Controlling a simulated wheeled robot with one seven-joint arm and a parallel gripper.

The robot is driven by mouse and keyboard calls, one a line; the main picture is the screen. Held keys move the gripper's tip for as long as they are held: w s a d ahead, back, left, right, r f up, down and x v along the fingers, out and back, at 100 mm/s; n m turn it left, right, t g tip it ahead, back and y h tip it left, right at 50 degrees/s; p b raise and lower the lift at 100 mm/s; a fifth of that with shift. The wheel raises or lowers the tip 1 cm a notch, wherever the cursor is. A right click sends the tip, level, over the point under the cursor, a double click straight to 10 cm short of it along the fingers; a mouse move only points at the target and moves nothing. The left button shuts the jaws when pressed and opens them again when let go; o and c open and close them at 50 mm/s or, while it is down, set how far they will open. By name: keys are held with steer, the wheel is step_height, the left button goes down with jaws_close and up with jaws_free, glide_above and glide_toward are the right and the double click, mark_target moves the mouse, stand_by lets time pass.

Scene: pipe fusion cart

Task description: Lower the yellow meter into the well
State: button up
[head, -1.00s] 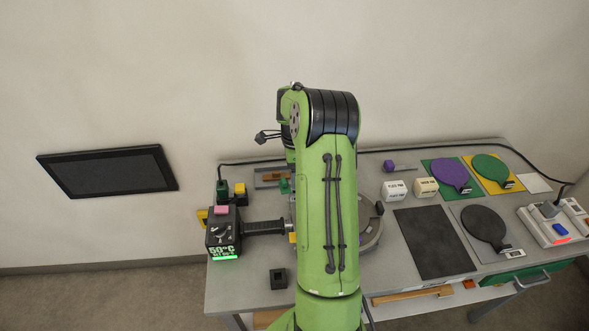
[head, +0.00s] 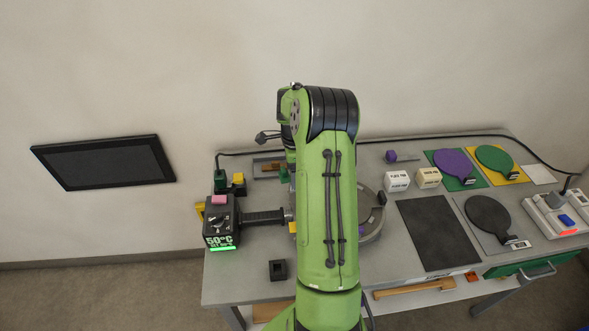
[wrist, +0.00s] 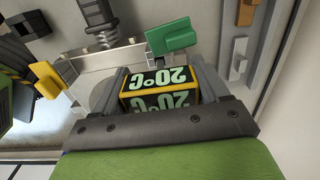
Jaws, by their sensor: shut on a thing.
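The yellow meter (wrist: 160,94) is a yellow-edged box with a dark face reading 20°C, clear in the wrist view. My gripper (wrist: 161,84) is shut on it, one grey finger at each side. In the head view my green arm hides the gripper and most of what lies under it. A small black block (head: 278,270) with a square opening in its top stands near the table's front left; I cannot tell for certain whether this is the well. Whether the meter touches anything below is hidden.
A black heater (head: 221,222) showing 50°C, with a dark handle, stands at the table's left edge. A green lever (wrist: 172,37) is close beyond the meter in the wrist view. Paddles, white blocks and a dark mat (head: 438,234) fill the right side.

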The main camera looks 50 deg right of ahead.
steer(key=shift+f+b, duration=0.95)
steer(key=shift+f, duration=0.35)
steer(key=shift+f, duration=0.3)
steer(key=o, duration=1.1)
step_height(320, 180, up, 16)
steer(key=shift+f+p, duration=0.1)
steer(key=shift+p, duration=0.6)
